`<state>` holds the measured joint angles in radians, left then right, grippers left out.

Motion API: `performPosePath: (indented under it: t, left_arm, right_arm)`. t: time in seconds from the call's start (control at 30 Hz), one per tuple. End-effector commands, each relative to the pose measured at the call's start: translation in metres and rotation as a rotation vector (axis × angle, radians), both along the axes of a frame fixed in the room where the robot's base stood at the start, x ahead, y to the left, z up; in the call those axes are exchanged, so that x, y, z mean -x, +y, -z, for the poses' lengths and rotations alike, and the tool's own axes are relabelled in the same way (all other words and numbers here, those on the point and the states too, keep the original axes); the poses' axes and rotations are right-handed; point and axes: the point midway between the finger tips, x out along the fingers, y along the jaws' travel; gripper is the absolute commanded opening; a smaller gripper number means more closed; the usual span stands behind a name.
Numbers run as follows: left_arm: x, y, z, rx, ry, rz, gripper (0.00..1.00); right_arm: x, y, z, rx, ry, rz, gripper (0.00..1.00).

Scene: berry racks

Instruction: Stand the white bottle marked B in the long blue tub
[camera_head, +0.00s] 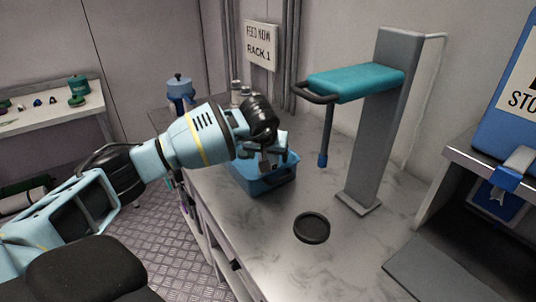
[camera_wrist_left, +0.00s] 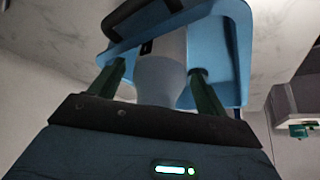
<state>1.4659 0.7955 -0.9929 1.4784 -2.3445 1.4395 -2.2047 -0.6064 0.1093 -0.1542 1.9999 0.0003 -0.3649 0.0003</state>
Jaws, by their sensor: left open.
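The blue tub (camera_head: 266,184) stands on the marbled counter, partly hidden by my left gripper (camera_head: 270,160). In the left wrist view the tub (camera_wrist_left: 242,50) lies just beyond my left gripper (camera_wrist_left: 157,88). The fingers are open, with a gap at each side of the bottle. A small dark mark shows on the bottle, but its letter is unreadable. I cannot tell whether the bottle touches the tub floor. My right gripper is not in view.
A black round dish (camera_head: 312,228) lies on the counter in front of the tub. A grey post (camera_head: 374,130) with a teal padded arm (camera_head: 357,82) rises to the right. A blue-topped container (camera_head: 180,88) stands behind my left arm. Bare counter lies around the dish.

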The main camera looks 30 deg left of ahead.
Motion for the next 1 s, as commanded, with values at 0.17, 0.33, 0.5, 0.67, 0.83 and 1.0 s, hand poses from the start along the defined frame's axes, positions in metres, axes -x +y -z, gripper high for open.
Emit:
performPosePath:
  t: [0.17,0.33,0.5,0.67,0.83,1.0]
  left_arm:
    - [0.0,0.0,-0.004,0.0,-0.001,0.0,0.76]
    - [0.008,-0.003,-0.022,0.0,-0.004,0.001,0.76]
    - [0.023,-0.01,-0.052,0.0,-0.007,0.001,0.76]
    - [0.038,-0.016,-0.078,0.0,-0.005,0.001,0.76]
    - [0.049,-0.02,-0.098,0.0,-0.003,0.0,0.76]
    - [0.055,-0.022,-0.106,0.0,0.0,-0.001,0.76]
  right_arm:
    - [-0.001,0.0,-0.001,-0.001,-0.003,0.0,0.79]
    - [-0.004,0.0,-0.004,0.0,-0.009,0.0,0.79]
    - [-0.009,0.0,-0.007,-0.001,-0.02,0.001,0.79]
    - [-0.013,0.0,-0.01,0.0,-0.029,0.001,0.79]
    - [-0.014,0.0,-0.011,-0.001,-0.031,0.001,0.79]
    - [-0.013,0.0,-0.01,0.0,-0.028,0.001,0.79]
